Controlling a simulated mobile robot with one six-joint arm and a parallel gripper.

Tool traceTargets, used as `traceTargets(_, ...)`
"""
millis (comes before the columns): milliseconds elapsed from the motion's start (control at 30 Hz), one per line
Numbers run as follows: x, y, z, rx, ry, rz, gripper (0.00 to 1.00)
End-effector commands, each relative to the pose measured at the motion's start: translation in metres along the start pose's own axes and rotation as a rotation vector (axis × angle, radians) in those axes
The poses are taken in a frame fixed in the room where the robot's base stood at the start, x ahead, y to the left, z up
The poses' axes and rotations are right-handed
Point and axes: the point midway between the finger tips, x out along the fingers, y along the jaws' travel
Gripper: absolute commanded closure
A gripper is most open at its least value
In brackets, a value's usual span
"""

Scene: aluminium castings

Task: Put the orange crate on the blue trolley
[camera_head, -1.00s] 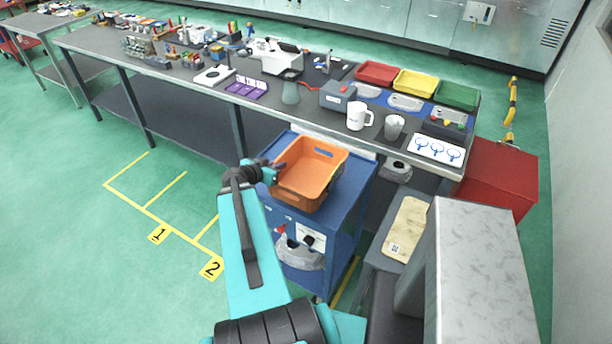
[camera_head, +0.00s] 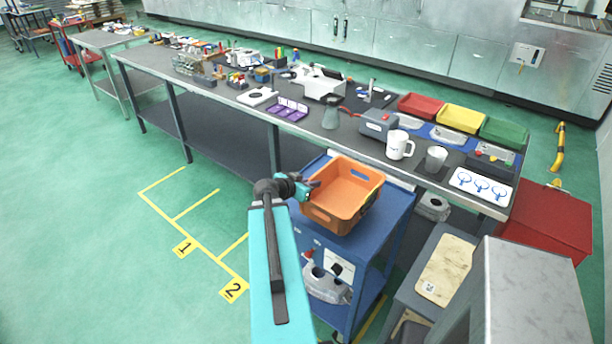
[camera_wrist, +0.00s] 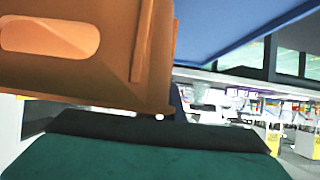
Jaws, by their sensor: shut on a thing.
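The orange crate (camera_head: 343,196) is an open, empty bin at the top of the blue trolley (camera_head: 385,228). It looks upright and level, over the trolley's top; whether its base touches the top or hangs just above it I cannot tell. My gripper (camera_head: 308,187) is at the crate's left side, shut on its rim or wall. The fingertips are partly hidden by the wrist and the crate. In the wrist view the orange crate (camera_wrist: 80,45) fills the upper left, with its handle slot showing, close to the gripper's dark body.
The long grey workbench (camera_head: 225,95) stands right behind the trolley, with a white mug (camera_head: 399,145) and a grey cup (camera_head: 435,159) near its edge. Green floor with yellow markings is free at the left.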

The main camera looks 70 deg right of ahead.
Motion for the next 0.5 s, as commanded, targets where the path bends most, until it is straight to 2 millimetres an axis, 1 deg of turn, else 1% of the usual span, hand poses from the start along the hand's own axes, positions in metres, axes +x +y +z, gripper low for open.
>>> traceTargets(33, 0.0023, -0.0005, 0.0025, 0.000, 0.002, 0.000, 1.00)
traceTargets(500, 0.0061, -0.0049, 0.0008, 0.000, 0.001, 0.000, 1.00)
